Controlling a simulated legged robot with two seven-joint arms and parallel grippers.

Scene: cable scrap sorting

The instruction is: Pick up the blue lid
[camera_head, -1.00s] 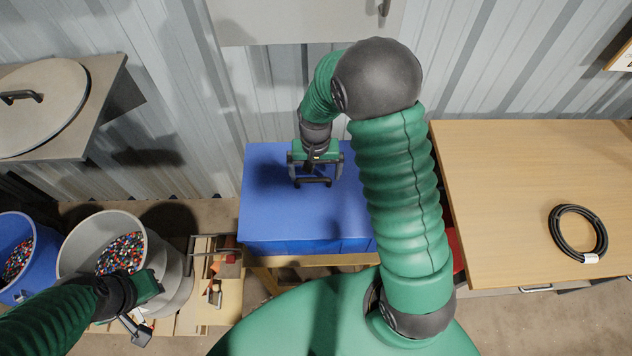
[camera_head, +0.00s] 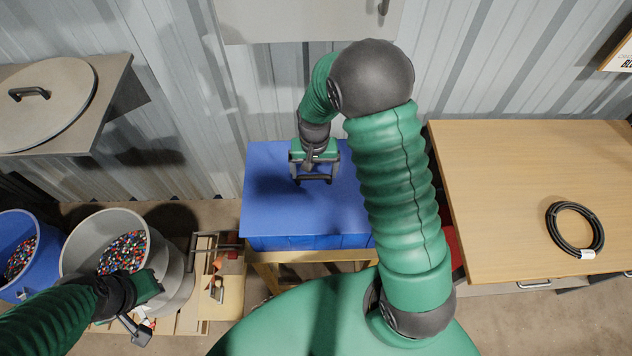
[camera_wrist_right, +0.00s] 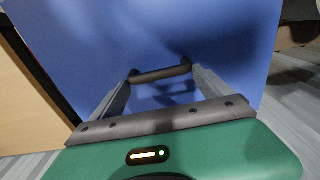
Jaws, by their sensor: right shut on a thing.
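The blue lid (camera_head: 275,210) is a flat rectangle with a dark bar handle, lying on a blue box (camera_head: 310,242) in the middle of the head view. It fills much of the right wrist view (camera_wrist_right: 230,30). My right gripper (camera_head: 314,181) is over the lid, shut on the ends of its handle; in the right wrist view (camera_wrist_right: 160,73) the fingertips meet both handle ends. I cannot see a gap between lid and box. My left gripper (camera_head: 140,325) is at the lower left, away from the lid; its jaw state is unclear.
The box stands on a wooden stand (camera_head: 265,270). A wooden table (camera_head: 520,190) with a black cable coil (camera_head: 575,230) is at right. A grey bin (camera_head: 75,250) and a blue bin (camera_head: 45,265) hold coloured bits at left. A round grey lid (camera_head: 60,110) lies on a shelf.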

